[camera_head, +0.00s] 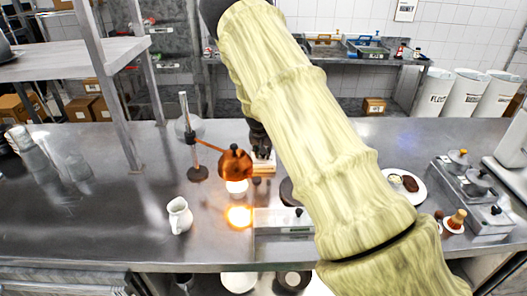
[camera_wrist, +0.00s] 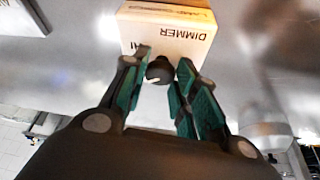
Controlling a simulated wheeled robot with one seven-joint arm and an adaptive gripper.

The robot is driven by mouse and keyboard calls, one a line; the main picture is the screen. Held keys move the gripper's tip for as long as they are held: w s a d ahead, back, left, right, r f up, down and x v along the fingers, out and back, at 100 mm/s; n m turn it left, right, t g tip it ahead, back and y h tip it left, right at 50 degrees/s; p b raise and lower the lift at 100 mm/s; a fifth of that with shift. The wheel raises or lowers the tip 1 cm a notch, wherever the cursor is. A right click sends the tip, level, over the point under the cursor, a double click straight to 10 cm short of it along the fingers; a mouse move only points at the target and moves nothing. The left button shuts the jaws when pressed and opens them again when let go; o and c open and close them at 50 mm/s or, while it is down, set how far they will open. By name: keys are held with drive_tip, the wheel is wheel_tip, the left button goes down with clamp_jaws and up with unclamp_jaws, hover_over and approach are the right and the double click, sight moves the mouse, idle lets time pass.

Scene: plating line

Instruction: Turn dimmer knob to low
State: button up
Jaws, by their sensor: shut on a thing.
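The dimmer box (camera_wrist: 168,40) is pale with dark lettering "DIMMER" and "HI", upside down in the wrist view. Its dark round knob (camera_wrist: 160,69) sits between my fingertips and carries a pale pointer mark, seen at its lower left. My gripper (camera_wrist: 163,63) is shut on the knob, with a finger on each side. The right finger covers part of the box, so no low label shows. In the head view my gripper (camera_head: 260,150) is at the box (camera_head: 264,168), and the knob is hidden there.
A copper heat lamp (camera_head: 235,163) on a stand is close left of the box, with a bright glow below it. A white pitcher (camera_head: 180,215) stands front left. A plate with food (camera_head: 417,196) and lidded pans (camera_head: 470,190) are to the right. The left counter is mostly clear.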

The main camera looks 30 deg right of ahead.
drive_tip(key=shift+w+r+m, duration=0.1)
drive_tip(key=shift+m, duration=0.2)
drive_tip(key=o, duration=1)
drive_tip(key=v, duration=1.1)
drive_tip(key=shift+a+r, duration=0.2)
drive_tip(key=shift+r, duration=0.15)
